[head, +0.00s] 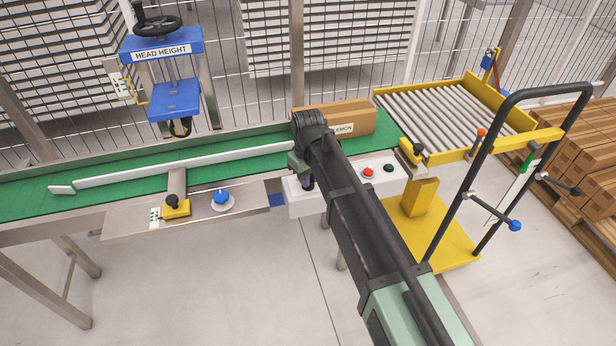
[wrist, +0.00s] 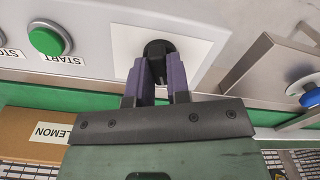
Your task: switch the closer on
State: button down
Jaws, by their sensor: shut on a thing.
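A black rotary knob (wrist: 158,48) sits on a white plate (wrist: 200,42) in the wrist view. My gripper (wrist: 159,72) has its two purple fingers shut on the knob, one on either side. In the head view my gripper (head: 305,183) is at the left part of the white control box (head: 335,187) at the belt's front edge. There the arm hides the knob. No label beside the knob can be read. A green START button (wrist: 50,39) is left of the knob in the wrist view.
A LEMON carton (head: 350,119) stands on the green belt (head: 240,165) behind my arm. A red button (head: 368,171) is on the box's right part. A blue knob (head: 221,196) and a yellow clamp (head: 177,207) are to the left. A yellow cart (head: 430,240) stands right.

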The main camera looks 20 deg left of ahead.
jog(key=m, duration=0.4)
jog(key=shift+m, duration=0.3)
jog(key=m, duration=0.4)
jog(key=shift+m, duration=0.3)
dwell(0.3)
jog(key=c, duration=1.1)
grip_release()
